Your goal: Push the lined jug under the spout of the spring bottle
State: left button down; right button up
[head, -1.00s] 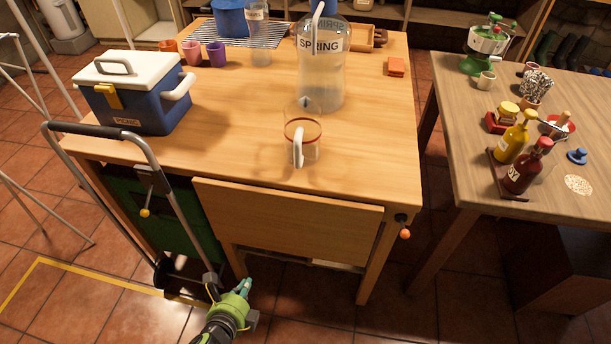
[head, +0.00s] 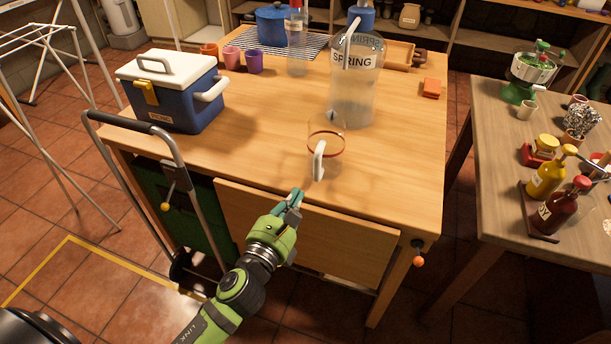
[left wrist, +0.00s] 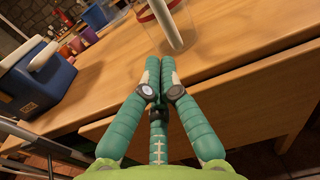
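The lined jug (head: 326,158) is clear glass with a red line round it and a white handle facing the table's front edge. It stands upright on the wooden table, just in front of the spring bottle (head: 356,95), a large clear bottle labelled SPRING. My right gripper is not in view.
A blue cooler (head: 178,100) stands at the table's left, with several cups (head: 231,57) behind it. An orange block (head: 431,88) lies to the bottle's right. A hinged leaf (head: 305,232) hangs at the front. The tabletop around the jug is clear.

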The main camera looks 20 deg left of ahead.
pick_arm(q)
send_near(324, 153)
jog(key=w+f, duration=0.1)
jog(key=w+a+f, duration=0.1)
jog(key=shift+w+a+f+p, duration=0.15)
jog(key=shift+w+p, duration=0.15)
jog(key=shift+w, duration=0.05)
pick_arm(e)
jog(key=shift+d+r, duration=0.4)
pick_arm(q)
jog(key=w, duration=0.3)
jog(key=w+b, duration=0.1)
jog(key=w, duration=0.7)
jog(key=shift+w+d, duration=0.2)
jog(key=shift+d, duration=0.2)
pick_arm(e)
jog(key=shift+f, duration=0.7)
pick_arm(q)
jog(key=shift+a, duration=0.1)
